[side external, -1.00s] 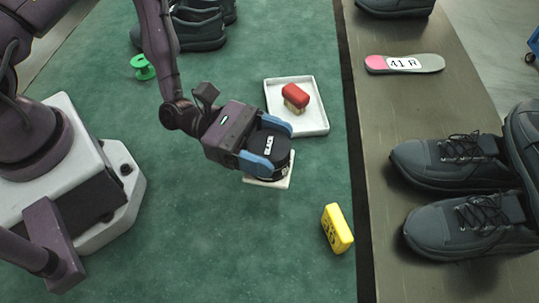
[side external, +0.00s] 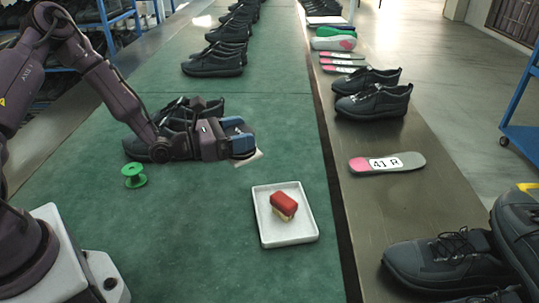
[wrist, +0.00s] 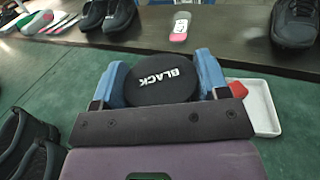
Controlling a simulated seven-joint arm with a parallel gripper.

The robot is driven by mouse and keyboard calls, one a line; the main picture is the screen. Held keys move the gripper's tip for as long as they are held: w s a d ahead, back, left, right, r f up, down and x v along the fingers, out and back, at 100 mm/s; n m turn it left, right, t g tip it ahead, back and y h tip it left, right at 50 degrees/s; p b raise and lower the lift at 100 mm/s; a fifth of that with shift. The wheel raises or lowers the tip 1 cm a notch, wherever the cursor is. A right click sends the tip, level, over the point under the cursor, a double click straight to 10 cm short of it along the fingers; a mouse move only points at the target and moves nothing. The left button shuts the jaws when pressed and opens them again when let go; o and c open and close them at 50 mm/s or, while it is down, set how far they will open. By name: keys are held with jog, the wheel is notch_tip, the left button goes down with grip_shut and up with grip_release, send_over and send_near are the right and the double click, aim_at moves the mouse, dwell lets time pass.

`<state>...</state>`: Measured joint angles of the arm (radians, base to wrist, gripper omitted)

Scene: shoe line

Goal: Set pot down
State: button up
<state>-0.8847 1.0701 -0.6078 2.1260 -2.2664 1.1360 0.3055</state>
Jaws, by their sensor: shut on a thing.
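The pot is a round black container with "BLACK" in white on its lid; it fills the middle of the wrist view (wrist: 160,82). My gripper (side external: 238,140) is shut on the pot, with a blue finger on each side of it. In the side view the pot (side external: 243,152) is mostly hidden by the fingers, low over the green mat. A pale square piece (side external: 254,158) shows partly from beneath it. I cannot tell whether the pot touches that piece.
A white tray (side external: 264,233) with a red-topped block (side external: 284,204) stands nearer the camera. A green spool (side external: 134,176) and dark shoes (side external: 200,106) are close to my arm. An insole marked 41 R (side external: 388,163) lies on the grey strip.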

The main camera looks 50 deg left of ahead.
jog(key=w+a+f+n+y, duration=0.25)
jog(key=w+a, duration=0.35)
jog(key=w, duration=0.5)
jog(key=shift+m+t, duration=0.45)
jog(key=shift+t, duration=0.05)
jog(key=shift+w+a+f, duration=0.25)
jog(key=shift+w+f, duration=0.6)
jog(key=shift+f, duration=0.65)
jog(key=shift+w+a+f, duration=0.2)
jog(key=shift+w+f, duration=0.65)
jog(key=shift+f, duration=0.7)
jog(key=shift+w+a+f, duration=0.25)
jog(key=shift+w+f, duration=0.6)
jog(key=shift+f, duration=0.65)
jog(key=shift+f, duration=0.15)
jog(key=o, duration=1.4)
jog(key=shift+s+f, duration=0.1)
